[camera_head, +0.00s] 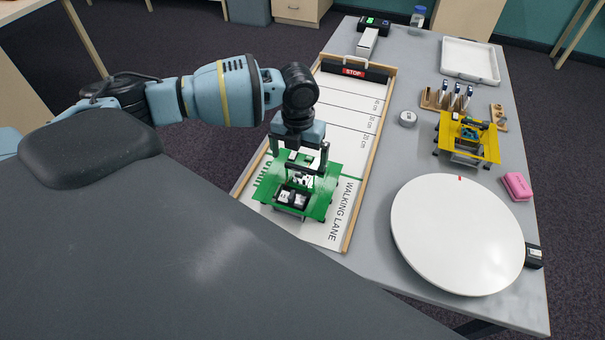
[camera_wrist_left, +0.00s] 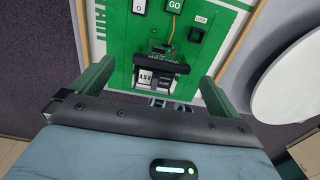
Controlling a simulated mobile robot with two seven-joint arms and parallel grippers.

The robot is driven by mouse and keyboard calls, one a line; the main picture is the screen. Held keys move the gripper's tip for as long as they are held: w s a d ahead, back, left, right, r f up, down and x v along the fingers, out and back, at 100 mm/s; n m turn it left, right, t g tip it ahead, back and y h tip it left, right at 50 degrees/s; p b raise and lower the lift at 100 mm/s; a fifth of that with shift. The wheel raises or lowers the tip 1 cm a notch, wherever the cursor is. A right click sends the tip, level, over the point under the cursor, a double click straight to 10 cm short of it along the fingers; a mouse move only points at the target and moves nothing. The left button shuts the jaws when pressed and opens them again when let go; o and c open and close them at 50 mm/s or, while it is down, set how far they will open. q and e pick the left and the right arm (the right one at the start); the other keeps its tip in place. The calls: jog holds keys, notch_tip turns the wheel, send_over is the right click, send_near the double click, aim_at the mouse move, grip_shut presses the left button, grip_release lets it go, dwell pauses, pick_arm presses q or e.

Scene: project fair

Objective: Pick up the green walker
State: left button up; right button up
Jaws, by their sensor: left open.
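The green walker (camera_head: 318,203) stands at the near end of the white walking lane (camera_head: 347,140). It has a flat green plate with a battery box and small parts on top. In the left wrist view, the green walker (camera_wrist_left: 122,48) lies ahead of my left gripper (camera_wrist_left: 153,85). Its black battery box handle shows between the open fingers. Whether the fingers touch the walker, I cannot tell. My right gripper is not in view.
A large white round disc (camera_head: 457,235) lies right of the lane. A black STOP barrier (camera_head: 354,71) closes the lane's far end. Wooden rails edge the lane.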

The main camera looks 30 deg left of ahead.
aim_at(301, 167)
pick_arm(q)
jog(key=shift+w+d+f, duration=0.1)
jog(key=shift+d+f, duration=0.05)
jog(key=shift+f, duration=2.4)
jog(key=c, duration=1.1)
jog(key=shift+r, duration=0.1)
notch_tip(301, 167, up, 10)
